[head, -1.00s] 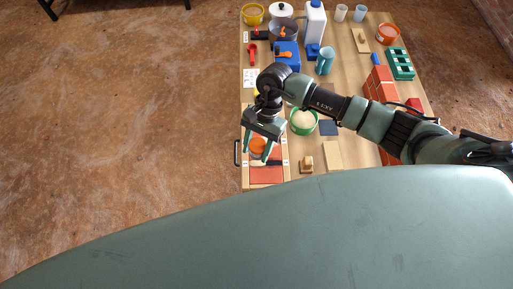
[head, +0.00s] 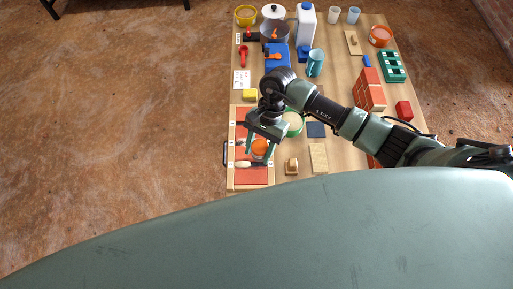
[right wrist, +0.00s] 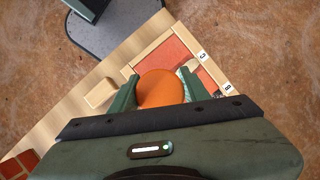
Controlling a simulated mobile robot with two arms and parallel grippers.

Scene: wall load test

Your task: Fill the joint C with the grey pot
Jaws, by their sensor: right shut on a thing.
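My right gripper (head: 261,151) is shut on a round orange-topped pot (head: 261,146), over the right part of a wood-framed panel (head: 231,150) with red faces. In the right wrist view the pot's orange top (right wrist: 160,89) sits between the two green fingers (right wrist: 152,92). I see no clearly grey body on it; its sides are mostly hidden. In that view, labels C (right wrist: 203,56) and B (right wrist: 226,86) mark the frame's edge. The joint at C is not clear, and I cannot tell whether the pot touches the panel. My left gripper is not in view.
A trowel-like tool (head: 249,164) lies across the panel. A wooden float (head: 291,166) and a pale board (head: 318,158) lie to its right.

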